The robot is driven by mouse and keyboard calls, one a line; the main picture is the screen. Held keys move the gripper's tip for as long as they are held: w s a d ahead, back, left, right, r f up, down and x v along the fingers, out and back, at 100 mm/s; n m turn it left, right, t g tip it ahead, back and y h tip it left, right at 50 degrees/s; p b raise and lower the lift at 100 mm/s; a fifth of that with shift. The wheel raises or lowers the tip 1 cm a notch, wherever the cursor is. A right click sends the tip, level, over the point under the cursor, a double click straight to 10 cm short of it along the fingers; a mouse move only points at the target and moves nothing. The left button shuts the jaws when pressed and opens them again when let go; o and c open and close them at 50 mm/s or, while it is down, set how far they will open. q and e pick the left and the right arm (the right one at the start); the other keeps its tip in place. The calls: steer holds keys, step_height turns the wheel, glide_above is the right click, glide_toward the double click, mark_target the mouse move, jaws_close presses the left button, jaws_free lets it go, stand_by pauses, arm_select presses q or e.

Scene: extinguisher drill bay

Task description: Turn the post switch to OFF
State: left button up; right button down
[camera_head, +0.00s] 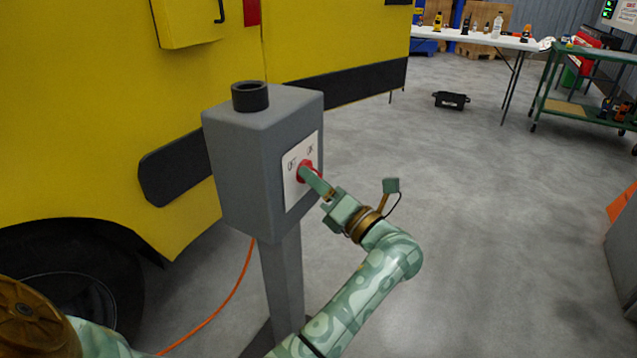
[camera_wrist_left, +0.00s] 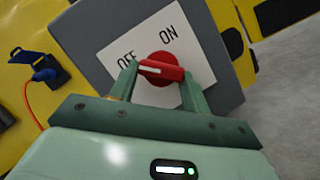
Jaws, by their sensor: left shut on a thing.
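The post switch is a red knob with a bar handle (camera_wrist_left: 163,71) on a white plate (camera_wrist_left: 190,45) marked OFF and ON. In the head view the red knob (camera_head: 309,164) is partly hidden by my fingers. In the left wrist view a white line on the bar lies toward its left end, just below the OFF lettering; ON is above the knob. My left gripper (camera_head: 304,171) is shut on the bar, with one finger at each end of it in the left wrist view (camera_wrist_left: 160,76). My right gripper is not in view.
The plate is on a grey post box (camera_head: 240,170) with a black cap (camera_head: 249,96). A yellow vehicle (camera_head: 90,120) stands close behind and left. An orange cable (camera_head: 228,300) runs on the floor. A white table (camera_head: 470,40) and green cart (camera_head: 580,85) stand far right. The floor between is mostly open.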

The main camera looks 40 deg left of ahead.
arm_select(q)
steer(key=shift+f, duration=0.25)
steer(key=o, duration=1)
steer(key=shift+c, duration=0.2)
steer(key=shift+r, duration=0.1)
steer(key=w+p+v, duration=0.1)
steer(key=v, duration=1.5)
steer(key=shift+s+d, duration=0.25)
steer(key=shift+s, duration=0.15)
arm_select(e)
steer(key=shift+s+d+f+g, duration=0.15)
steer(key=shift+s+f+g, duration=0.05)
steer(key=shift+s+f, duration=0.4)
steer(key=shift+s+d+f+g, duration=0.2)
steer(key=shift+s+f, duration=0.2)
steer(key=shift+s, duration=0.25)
